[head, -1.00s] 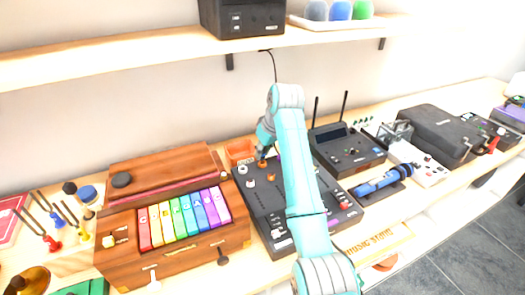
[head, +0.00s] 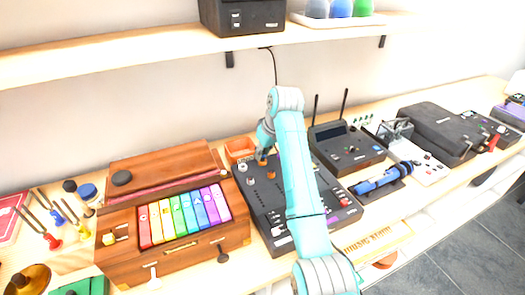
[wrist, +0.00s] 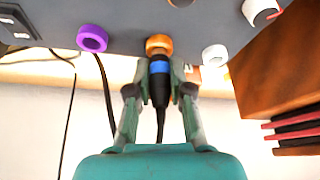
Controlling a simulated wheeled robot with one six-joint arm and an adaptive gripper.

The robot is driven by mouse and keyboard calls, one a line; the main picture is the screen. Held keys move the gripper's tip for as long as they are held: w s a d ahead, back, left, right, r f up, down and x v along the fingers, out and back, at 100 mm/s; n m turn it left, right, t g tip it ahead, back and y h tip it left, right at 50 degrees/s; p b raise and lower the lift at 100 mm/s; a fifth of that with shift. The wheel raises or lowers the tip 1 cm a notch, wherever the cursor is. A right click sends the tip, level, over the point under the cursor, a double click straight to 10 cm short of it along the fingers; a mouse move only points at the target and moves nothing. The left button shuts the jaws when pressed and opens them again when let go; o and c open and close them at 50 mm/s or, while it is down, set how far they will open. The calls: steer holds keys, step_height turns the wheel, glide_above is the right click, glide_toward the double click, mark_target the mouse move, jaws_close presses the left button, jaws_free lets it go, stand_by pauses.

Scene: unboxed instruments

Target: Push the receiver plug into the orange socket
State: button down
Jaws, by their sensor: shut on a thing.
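My gripper (wrist: 158,95) is shut on the receiver plug (wrist: 160,88), a black plug with a blue band and a cable trailing from its rear. In the wrist view, the plug's front end lines up with the orange socket (wrist: 159,41), a ring on the dark console's edge area. The tip meets the ring, but I cannot tell how deep it sits.
A purple ring (wrist: 92,38) and a white ring (wrist: 215,55) flank the socket. The wooden instrument with coloured keys (head: 183,213) stands left of the console. An orange box (head: 240,149) is behind it. A black receiver with two antennas (head: 347,147) stands to the right.

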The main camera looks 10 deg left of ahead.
steer(key=shift+f, duration=0.6)
stand_by(0.3)
steer(key=c, duration=1)
jaws_free()
steer(key=shift+f, duration=0.1)
steer(key=v, duration=0.7)
steer(key=shift+s+r, duration=0.1)
steer(key=shift+r, duration=0.25)
